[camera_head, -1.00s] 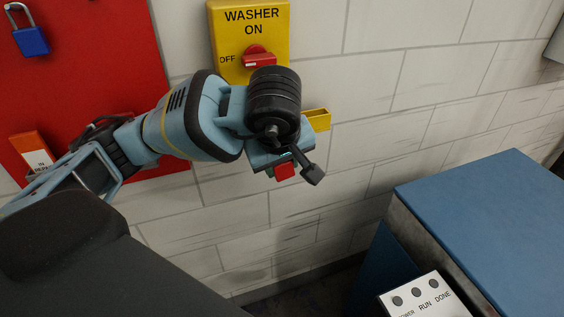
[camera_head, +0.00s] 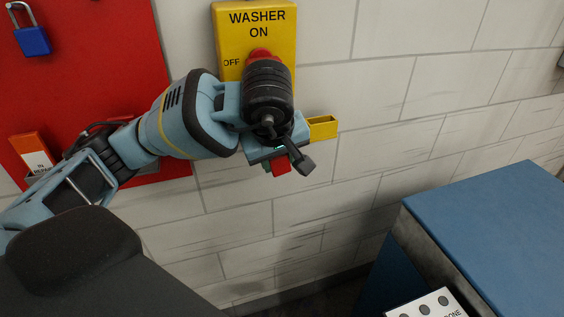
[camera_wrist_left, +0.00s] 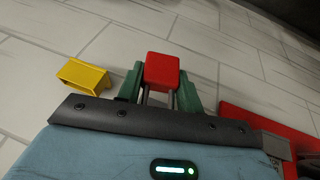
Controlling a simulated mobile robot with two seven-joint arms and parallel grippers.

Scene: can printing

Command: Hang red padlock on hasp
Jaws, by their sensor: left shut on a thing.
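My left gripper (camera_head: 277,158) is in front of the wall, below the yellow washer switch box (camera_head: 228,50). It is shut on the red padlock (camera_head: 281,168), whose red body shows just below the gripper. In the left wrist view the padlock (camera_wrist_left: 162,70) sits between the green fingers (camera_wrist_left: 160,92), with grey shackle legs toward the gripper. A yellow hollow bracket (camera_head: 322,127) sticks out just right of the gripper and also shows in the left wrist view (camera_wrist_left: 83,75), apart from the padlock. I cannot make out the hasp; my wrist hides the lower switch box. My right gripper is out of view.
A red board (camera_head: 100,75) hangs at the left, with a blue padlock (camera_head: 33,41) and an orange-and-white tag (camera_head: 35,155). A blue cabinet (camera_head: 495,220) stands at the lower right. The tiled wall between is clear.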

